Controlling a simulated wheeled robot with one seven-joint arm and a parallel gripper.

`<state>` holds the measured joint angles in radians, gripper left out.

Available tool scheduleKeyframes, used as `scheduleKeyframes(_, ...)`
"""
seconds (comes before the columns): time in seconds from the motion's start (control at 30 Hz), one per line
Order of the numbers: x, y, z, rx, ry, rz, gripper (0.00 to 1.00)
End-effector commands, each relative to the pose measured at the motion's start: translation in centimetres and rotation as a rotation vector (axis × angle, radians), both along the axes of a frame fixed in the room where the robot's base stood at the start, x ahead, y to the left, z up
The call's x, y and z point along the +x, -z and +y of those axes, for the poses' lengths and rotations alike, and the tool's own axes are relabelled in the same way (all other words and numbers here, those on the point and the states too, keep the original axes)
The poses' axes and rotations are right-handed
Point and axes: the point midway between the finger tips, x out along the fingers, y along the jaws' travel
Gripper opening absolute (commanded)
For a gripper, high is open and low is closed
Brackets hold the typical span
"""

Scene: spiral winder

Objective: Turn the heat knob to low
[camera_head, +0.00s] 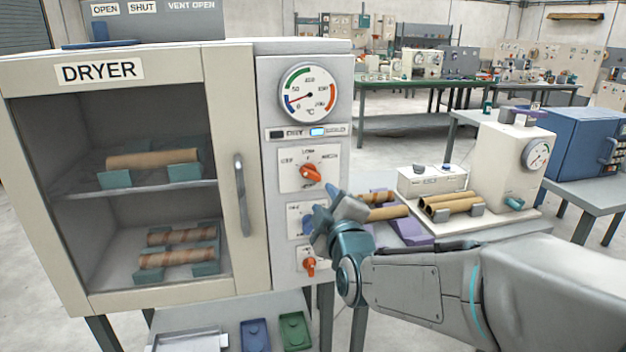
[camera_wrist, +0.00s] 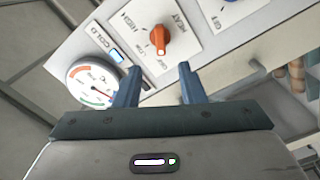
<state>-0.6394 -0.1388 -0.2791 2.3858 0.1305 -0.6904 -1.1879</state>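The orange heat knob (camera_head: 311,173) is on the white control panel of the dryer, with OFF, LOW and HIGH marked around it. In the wrist view the knob (camera_wrist: 159,40) is beyond my fingertips, and its narrow end points toward OFF. My gripper (camera_head: 322,207) is in front of the panel, just below the heat knob in the head view. In the wrist view my gripper (camera_wrist: 157,76) has its two blue fingers apart with nothing between them. The fingers are not around the knob. My gripper partly hides the middle of the panel in the head view.
Above the knob are a lit display (camera_head: 317,132) and a round gauge (camera_head: 308,94). Below are a partly hidden blue knob (camera_head: 307,223) and another orange knob (camera_head: 310,266). The dryer door handle (camera_head: 241,195) stands out at the left. A bench with tubes (camera_head: 450,204) is at the right.

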Motion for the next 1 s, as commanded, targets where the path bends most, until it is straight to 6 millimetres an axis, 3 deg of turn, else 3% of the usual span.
scheduleKeyframes(0.6,9.0,0.0,2.6,-0.001,0.0,0.002,0.36)
scheduleKeyframes(1.0,10.4,0.0,3.0,0.001,0.0,0.003,0.36)
